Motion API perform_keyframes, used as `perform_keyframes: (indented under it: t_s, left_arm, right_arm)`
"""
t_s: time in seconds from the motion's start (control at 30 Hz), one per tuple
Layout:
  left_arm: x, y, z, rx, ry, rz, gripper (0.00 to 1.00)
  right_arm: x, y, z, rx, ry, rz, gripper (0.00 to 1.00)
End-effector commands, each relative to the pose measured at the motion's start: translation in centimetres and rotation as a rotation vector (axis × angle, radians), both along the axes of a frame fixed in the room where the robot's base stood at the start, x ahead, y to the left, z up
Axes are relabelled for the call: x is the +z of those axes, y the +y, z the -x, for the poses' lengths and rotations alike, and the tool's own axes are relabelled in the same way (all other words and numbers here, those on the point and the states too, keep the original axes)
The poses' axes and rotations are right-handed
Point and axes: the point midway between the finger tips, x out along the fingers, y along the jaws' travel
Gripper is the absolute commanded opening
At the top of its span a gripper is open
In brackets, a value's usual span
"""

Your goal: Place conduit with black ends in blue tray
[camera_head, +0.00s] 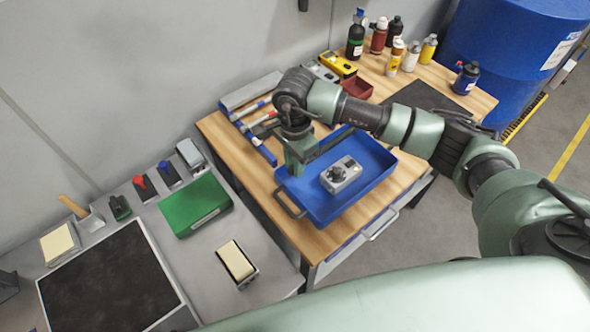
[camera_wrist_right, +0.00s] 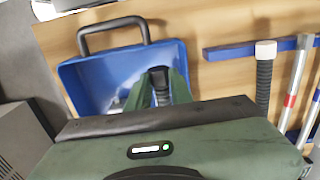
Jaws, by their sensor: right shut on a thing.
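My right gripper (camera_head: 297,166) points down over the left part of the blue tray (camera_head: 376,181). In the right wrist view its green fingers (camera_wrist_right: 158,88) are shut on a dark ribbed conduit with a black end (camera_wrist_right: 160,76), above or inside the blue tray (camera_wrist_right: 85,78); I cannot tell whether it touches the floor. The rest of the conduit is hidden by the fingers and gripper body. In the head view the conduit is hidden by the arm. My left gripper is not in view.
A grey box with a knob (camera_head: 341,175) sits in the tray. Left of the tray, a blue rack (camera_head: 264,152) holds rods; a ribbed conduit with a white end (camera_wrist_right: 265,55) lies there. Bottles (camera_head: 411,56) stand behind. A green case (camera_head: 195,206) lies on the grey bench.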

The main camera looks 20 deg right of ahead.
Motion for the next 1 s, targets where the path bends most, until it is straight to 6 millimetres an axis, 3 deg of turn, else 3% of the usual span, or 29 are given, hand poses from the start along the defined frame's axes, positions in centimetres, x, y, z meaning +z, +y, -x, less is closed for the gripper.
perform_keyframes:
  t_s: [0.17,0.4,0.8,0.83,1.0]
  left_arm:
    - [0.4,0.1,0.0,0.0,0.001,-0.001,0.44]
    - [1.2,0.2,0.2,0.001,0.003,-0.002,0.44]
    - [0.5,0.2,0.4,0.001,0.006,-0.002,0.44]
    - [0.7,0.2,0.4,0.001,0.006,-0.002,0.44]
    - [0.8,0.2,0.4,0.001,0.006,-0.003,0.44]
  right_arm:
    - [-1.2,0.0,0.0,0.0,0.002,0.001,0.0]
    - [-4.5,0.0,0.1,0.001,0.002,0.001,0.0]
    - [-5.2,0.0,0.0,0.002,-0.001,0.001,0.0]
    - [-5.0,0.0,0.0,0.002,-0.001,0.001,0.29]
    - [-5.0,0.0,0.0,0.001,0.0,0.001,0.3]
